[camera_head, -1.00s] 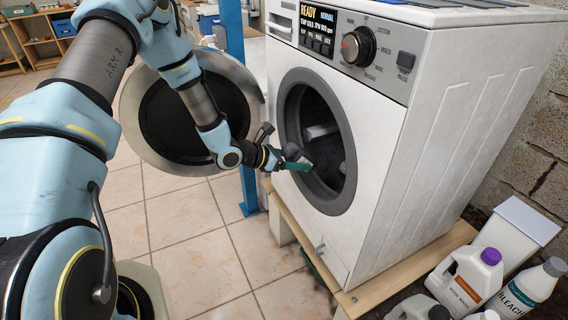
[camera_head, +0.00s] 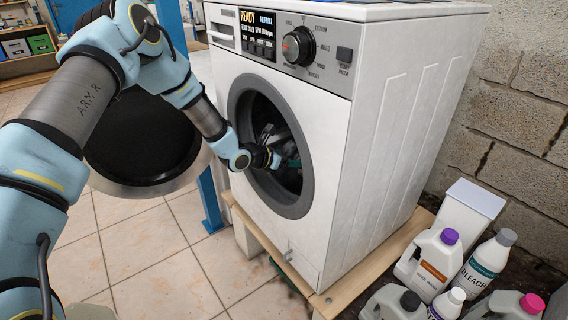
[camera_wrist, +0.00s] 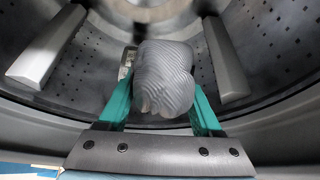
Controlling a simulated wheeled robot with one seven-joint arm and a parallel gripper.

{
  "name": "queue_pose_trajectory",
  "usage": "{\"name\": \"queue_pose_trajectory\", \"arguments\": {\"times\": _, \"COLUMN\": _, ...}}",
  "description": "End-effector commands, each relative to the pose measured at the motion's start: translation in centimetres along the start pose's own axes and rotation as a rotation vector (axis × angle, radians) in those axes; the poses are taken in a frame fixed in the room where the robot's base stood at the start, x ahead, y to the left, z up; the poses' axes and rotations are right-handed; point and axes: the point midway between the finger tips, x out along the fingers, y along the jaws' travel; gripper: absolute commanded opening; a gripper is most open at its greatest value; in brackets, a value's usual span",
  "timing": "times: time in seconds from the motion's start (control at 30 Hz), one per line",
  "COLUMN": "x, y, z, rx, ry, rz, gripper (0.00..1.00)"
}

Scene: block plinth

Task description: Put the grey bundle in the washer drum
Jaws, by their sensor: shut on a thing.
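The white washer (camera_head: 330,160) stands with its round door open to the left. My gripper (camera_head: 290,164) reaches in through the door opening. In the wrist view my gripper (camera_wrist: 165,108) has its green fingers on both sides of the grey bundle (camera_wrist: 164,76), a rounded, ribbed cloth-like lump, and is shut on it. The washer drum (camera_wrist: 265,50), with its perforated wall and pale paddles, surrounds the bundle in that view. The bundle is held inside the drum mouth. Whether it touches the drum wall cannot be told. In the head view the bundle is hard to make out.
The open door (camera_head: 140,135) hangs left of the opening, behind my arm. A blue post (camera_head: 210,200) stands behind the door. Several bottles, one with a purple cap (camera_head: 449,237), stand at the lower right.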

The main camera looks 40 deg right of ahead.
Motion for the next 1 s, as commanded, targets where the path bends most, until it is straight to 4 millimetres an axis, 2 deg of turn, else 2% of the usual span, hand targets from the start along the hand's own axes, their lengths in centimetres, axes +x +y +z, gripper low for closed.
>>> {"name": "queue_pose_trajectory", "arguments": {"times": 0.1, "x": 2.0, "y": -0.5, "z": -0.5, "rx": 0.002, "ry": -0.002, "rz": -0.002, "gripper": 0.0}}
{"name": "queue_pose_trajectory", "arguments": {"times": 0.6, "x": 8.6, "y": -2.4, "z": -2.1, "rx": 0.002, "ry": -0.003, "rz": -0.001, "gripper": 0.0}}
{"name": "queue_pose_trajectory", "arguments": {"times": 0.8, "x": 10.8, "y": -2.9, "z": -2.5, "rx": 0.002, "ry": -0.002, "rz": -0.001, "gripper": 0.0}}
{"name": "queue_pose_trajectory", "arguments": {"times": 1.0, "x": 11.8, "y": -3.3, "z": -2.5, "rx": 0.001, "ry": -0.002, "rz": 0.0, "gripper": 0.0}}
